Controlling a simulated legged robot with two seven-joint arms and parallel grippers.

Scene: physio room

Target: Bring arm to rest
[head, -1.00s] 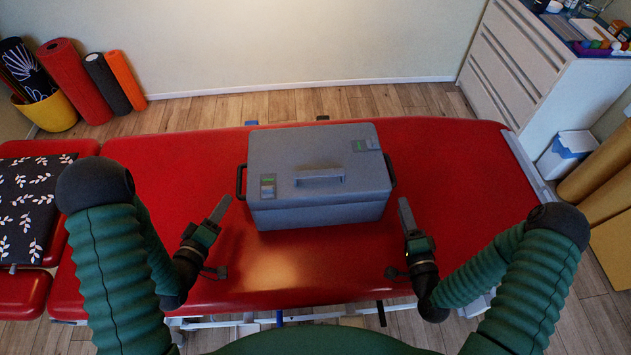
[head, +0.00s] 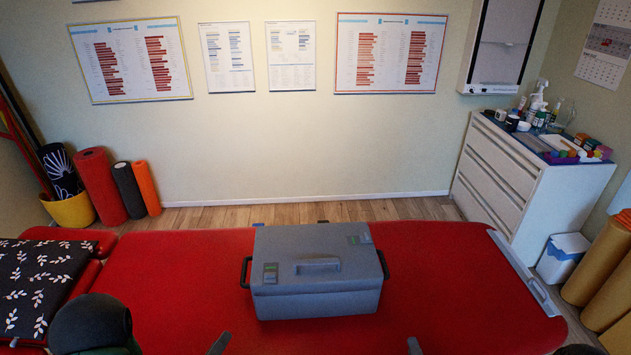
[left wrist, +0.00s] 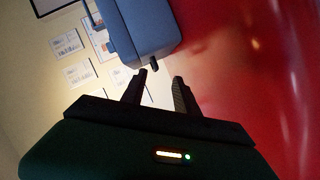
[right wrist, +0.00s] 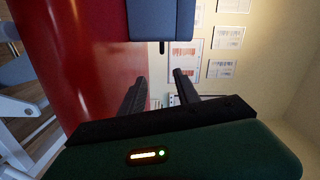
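My left gripper (left wrist: 160,88) is open in the left wrist view, with nothing between its fingers. In the head view only its fingertip (head: 219,343) shows at the bottom edge. My right gripper (right wrist: 158,88) is also open and empty in the right wrist view, and its fingertip (head: 414,346) shows at the bottom of the head view. A closed grey-blue case (head: 318,297) with a top handle and side handles sits on the red treatment table (head: 450,290). Both grippers are apart from the case, on its near side, one to each side.
A black leaf-patterned cloth (head: 40,285) lies at the left. Foam rollers (head: 100,185) and a yellow bucket (head: 72,210) stand by the wall. A white drawer cabinet (head: 495,180) with bottles on top stands at the right. The table top around the case is clear.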

